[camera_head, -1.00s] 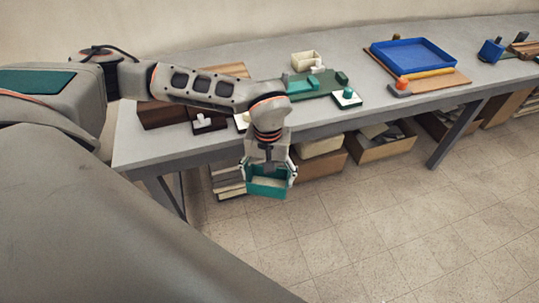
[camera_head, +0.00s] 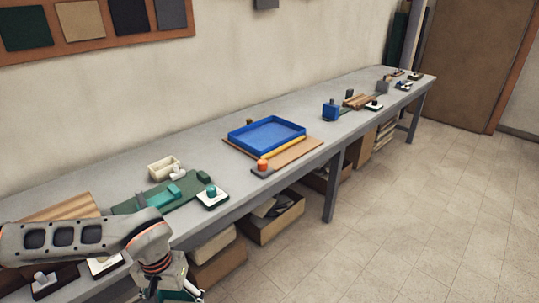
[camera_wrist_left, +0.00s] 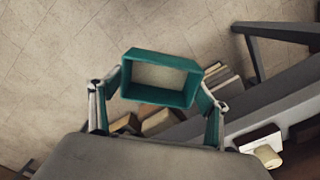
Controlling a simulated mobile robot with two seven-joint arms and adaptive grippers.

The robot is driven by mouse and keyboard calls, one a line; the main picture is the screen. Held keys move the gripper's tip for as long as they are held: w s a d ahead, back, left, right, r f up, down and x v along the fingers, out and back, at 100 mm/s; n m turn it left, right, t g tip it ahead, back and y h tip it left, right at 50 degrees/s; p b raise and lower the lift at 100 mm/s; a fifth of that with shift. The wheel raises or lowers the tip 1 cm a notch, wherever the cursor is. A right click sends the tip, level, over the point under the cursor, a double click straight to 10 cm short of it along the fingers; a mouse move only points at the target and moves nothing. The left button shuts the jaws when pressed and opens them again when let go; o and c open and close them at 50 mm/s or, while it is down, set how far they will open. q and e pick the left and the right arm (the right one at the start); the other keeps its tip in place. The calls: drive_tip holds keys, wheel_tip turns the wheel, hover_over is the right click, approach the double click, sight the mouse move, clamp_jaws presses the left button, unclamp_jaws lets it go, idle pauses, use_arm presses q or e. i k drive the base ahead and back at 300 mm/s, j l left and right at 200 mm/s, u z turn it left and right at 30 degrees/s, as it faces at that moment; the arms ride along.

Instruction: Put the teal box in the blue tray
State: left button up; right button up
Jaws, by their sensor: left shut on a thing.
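In the head view my left gripper (camera_head: 176,285) is low at the bottom edge, in front of the bench, and only a bit of teal shows there. The wrist view shows floor behind the box. The blue tray (camera_head: 283,143) lies on the bench, empty, on a brown board. My right gripper is not in view.
On the grey bench (camera_head: 225,112), a green mat (camera_head: 130,207) with teal blocks, a cream box (camera_head: 162,167) and a white piece with a teal knob (camera_head: 212,197) lie left of the tray. An orange-knobbed piece (camera_head: 262,167) stands at its front. A blue block (camera_head: 330,111) stands to its right.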

sight(277, 133)
drive_tip(key=i+l, duration=0.3)
drive_tip(key=i+l+u, duration=0.15)
drive_tip(key=l, duration=0.25)
drive_tip(key=i+l, duration=0.35)
drive_tip(key=i+l+u, duration=0.15)
drive_tip(key=i+l, duration=0.35)
drive_tip(key=l, duration=0.3)
drive_tip(key=i+l+u, duration=0.1)
drive_tip(key=i+l, duration=0.15)
drive_tip(key=l, duration=0.2)
